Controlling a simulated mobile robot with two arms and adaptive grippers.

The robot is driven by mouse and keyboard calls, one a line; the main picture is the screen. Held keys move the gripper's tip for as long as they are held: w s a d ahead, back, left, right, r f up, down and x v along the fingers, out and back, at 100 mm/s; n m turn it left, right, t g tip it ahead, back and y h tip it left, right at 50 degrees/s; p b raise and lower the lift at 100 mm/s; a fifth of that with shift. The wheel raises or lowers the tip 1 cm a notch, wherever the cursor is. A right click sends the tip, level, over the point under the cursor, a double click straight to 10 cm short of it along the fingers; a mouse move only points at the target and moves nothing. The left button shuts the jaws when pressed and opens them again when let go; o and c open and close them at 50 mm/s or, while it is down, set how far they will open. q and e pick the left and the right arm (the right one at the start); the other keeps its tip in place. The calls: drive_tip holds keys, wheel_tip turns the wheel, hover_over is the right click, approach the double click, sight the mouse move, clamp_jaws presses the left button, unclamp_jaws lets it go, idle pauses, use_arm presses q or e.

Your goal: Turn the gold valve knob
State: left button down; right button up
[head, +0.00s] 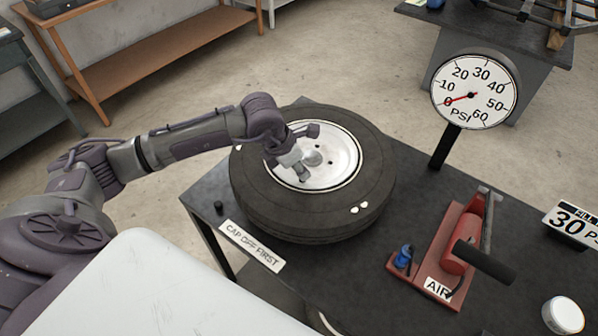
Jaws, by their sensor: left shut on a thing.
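No gold valve knob shows clearly in the head view. My left gripper (299,171) reaches over the tire (365,195) from the left and is at the left part of its white wheel disc (340,160). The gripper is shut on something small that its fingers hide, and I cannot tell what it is. The tire lies flat on the dark workbench (370,265). The round PSI gauge (474,90) stands behind it on the right, its red needle near 0. My right gripper is not in view.
A small black cap (219,207) stands near the bench's left edge by a "CAP OFF FIRST" sign (252,245). A red air pump (459,250) stands at the right. A "30 PSI" sign (570,222) and a white round tin (563,316) are at the far right.

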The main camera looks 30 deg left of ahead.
use_arm(q)
drive_tip(key=n+b, duration=0.2)
drive_tip(key=n+y+b, duration=0.1)
drive_tip(key=n+b, duration=0.1)
drive_tip(key=shift+d+f+t+y, duration=0.2)
drive_tip(key=shift+t+y, duration=0.1)
drive_tip(key=shift+t, duration=0.1)
drive_tip(key=shift+d+r+n+y+b, duration=0.1)
drive_tip(key=shift+n+y+b, duration=0.25)
drive_tip(key=shift+n+b, duration=0.45)
drive_tip(key=shift+r+n+y+b, duration=0.1)
drive_tip(key=shift+n+y+b, duration=0.25)
drive_tip(key=shift+n, duration=0.75)
drive_tip(key=shift+r, duration=0.1)
drive_tip(key=c, duration=1)
unclamp_jaws()
drive_tip(key=v, duration=1.2)
